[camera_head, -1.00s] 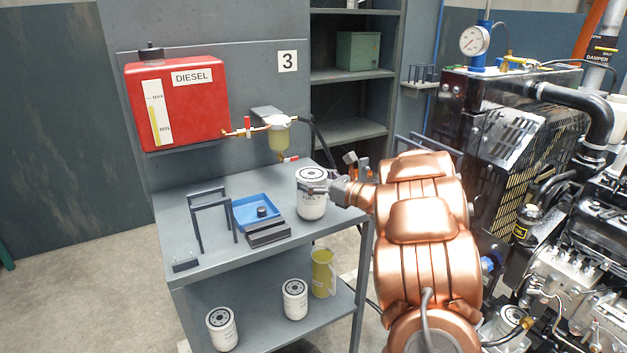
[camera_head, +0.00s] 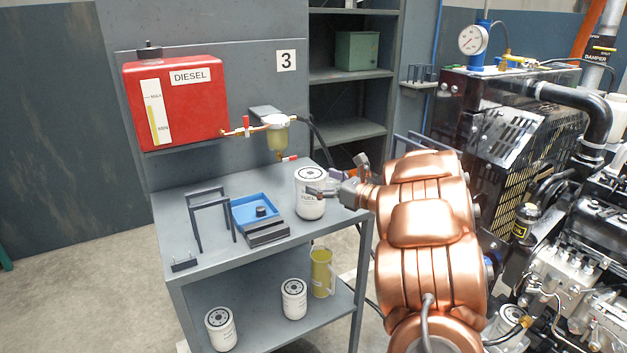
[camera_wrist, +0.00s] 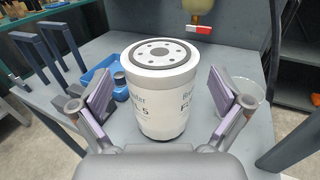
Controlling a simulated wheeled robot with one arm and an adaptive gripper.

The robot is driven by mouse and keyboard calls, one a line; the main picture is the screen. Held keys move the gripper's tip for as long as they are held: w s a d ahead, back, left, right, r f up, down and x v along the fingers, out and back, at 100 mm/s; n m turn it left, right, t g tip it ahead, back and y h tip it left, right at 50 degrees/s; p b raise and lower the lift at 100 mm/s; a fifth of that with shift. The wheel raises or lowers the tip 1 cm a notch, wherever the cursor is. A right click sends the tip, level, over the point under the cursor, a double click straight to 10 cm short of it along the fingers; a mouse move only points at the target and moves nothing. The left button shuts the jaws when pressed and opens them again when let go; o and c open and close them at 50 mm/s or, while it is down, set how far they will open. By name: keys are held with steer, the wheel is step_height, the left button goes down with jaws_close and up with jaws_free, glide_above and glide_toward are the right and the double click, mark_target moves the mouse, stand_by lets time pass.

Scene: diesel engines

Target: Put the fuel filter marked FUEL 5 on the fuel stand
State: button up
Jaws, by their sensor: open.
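The white fuel filter (camera_head: 309,209) stands upright on the top of the grey fuel stand (camera_head: 200,262), near its right end. Its label shows FUEL in the head view. In the wrist view, part of the label on the filter (camera_wrist: 158,112) ends in a 5. My gripper (camera_wrist: 161,88) is open, with one finger on each side of the filter and visible gaps between. In the head view my gripper (camera_head: 330,191) reaches in from the right, one finger in front of the filter.
Left of the filter are a blue tray (camera_head: 241,219) and a dark frame (camera_head: 194,225). A clear cup (camera_wrist: 247,92) stands close to the right finger. A fuel bowl (camera_head: 278,140) hangs behind. Lower shelf: two white filters (camera_head: 221,330) (camera_head: 294,300) and a yellow jug (camera_head: 321,272).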

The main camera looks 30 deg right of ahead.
steer(key=b+v, duration=0.1)
steer(key=v, duration=0.8)
steer(key=shift+w, duration=0.1)
steer(key=w+d+r+m+g+h, duration=0.1)
steer(key=w+d+r+m+h, duration=0.1)
steer(key=m+h, duration=0.4)
steer(key=w+d+r+m+g+h, duration=0.1)
steer(key=w+d+r+m+h, duration=0.15)
steer(key=m+h, duration=0.45)
steer(key=s+a+f+m+g+y, duration=0.2)
steer(key=s+a+f+m+g, duration=0.3)
steer(key=s+a+m, duration=0.4)
steer(key=s+a+f+m+g+y, duration=0.2)
steer(key=s+a+f+m+g, duration=0.3)
steer(key=s+a+m, duration=0.4)
steer(key=s+a+f+m+g+y, duration=0.3)
steer(key=s+a+f+m+g, duration=0.2)
steer(key=s+a, duration=1.3)
steer(key=s+m+g, duration=0.2)
steer(key=s+m, duration=0.1)
steer(key=shift+a+f+m+g, duration=0.3)
steer(key=shift+a+f+m, duration=0.05)
steer(key=shift+a+m, duration=0.05)
